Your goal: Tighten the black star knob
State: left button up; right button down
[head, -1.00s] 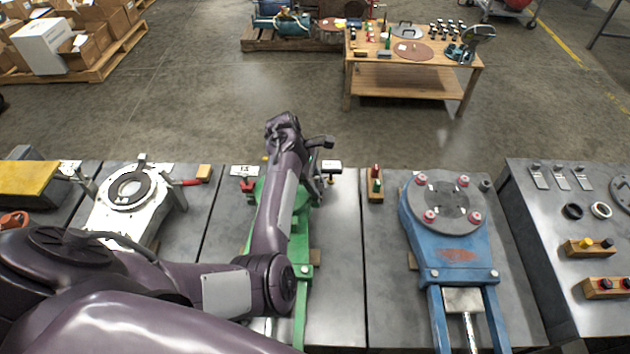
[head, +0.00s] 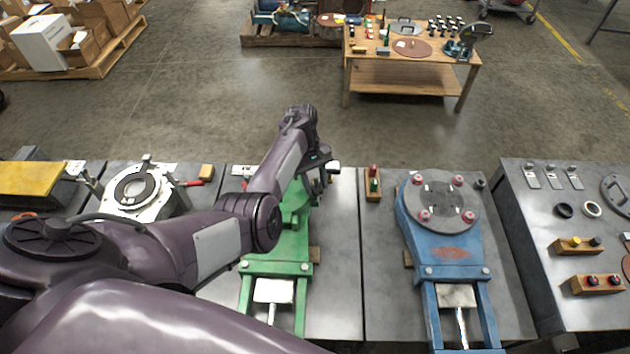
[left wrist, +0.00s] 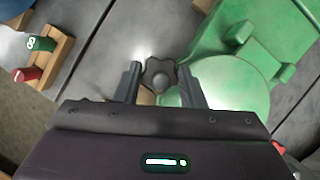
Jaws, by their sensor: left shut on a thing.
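The black star knob (left wrist: 158,75) shows in the left wrist view, beside the round plate of the green fixture (left wrist: 225,85). My left gripper (left wrist: 159,82) has one finger on each side of the knob and is shut on it. In the head view the left gripper (head: 318,180) is over the far right part of the green fixture (head: 275,254), and the knob cannot be made out there. My right gripper is not in view.
A wooden block (head: 373,195) with red and green pieces stands right of the green fixture. A blue fixture (head: 450,252) is further right, a white one (head: 150,205) to the left. A wooden table (head: 410,68) stands beyond open floor.

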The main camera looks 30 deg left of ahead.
pick_arm(q)
jog(key=m+g+y, duration=0.1)
jog(key=m, duration=0.3)
jog(key=shift+w+m, duration=0.15)
jog(key=shift+m, duration=0.15)
jog(key=shift+r, duration=0.1)
dwell(0.4)
jog(key=o, duration=1)
jog(key=p+v, duration=0.1)
jog(key=v, duration=0.6)
jog(key=shift+w+r, duration=0.2)
jog(key=shift+r, duration=0.1)
jog(key=shift+d+f, duration=0.1)
jog(key=shift+d, duration=0.05)
